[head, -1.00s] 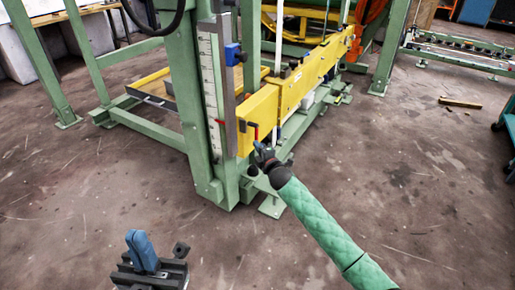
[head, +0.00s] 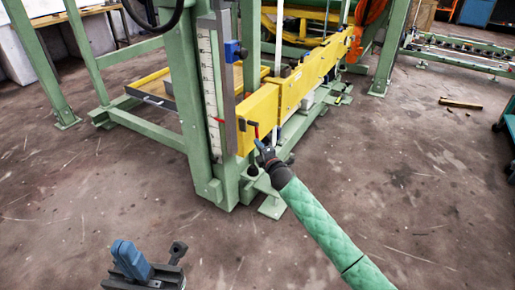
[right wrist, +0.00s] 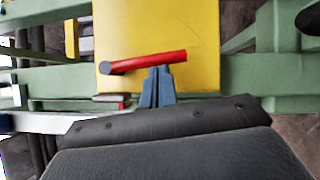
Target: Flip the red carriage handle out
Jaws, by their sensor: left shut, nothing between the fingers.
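The red carriage handle (right wrist: 150,61) is a short red bar with a dark round end at its left. It lies nearly level across the yellow carriage (right wrist: 195,22) in the right wrist view, and shows small in the head view (head: 257,131). My right gripper (right wrist: 159,68) has its blue fingers close together, tips at the handle's lower edge; whether they touch it is unclear. In the head view the right gripper (head: 262,146) is just below the handle. My left gripper (head: 122,246) is shut and empty at the bottom left, away from the frame.
A green post (head: 203,120) with a white scale and a blue clamp (head: 233,51) stands left of the handle. Green frame beams run along the floor behind. The concrete floor (head: 400,180) to the right is mostly clear, with a small wooden piece (head: 460,103) on it.

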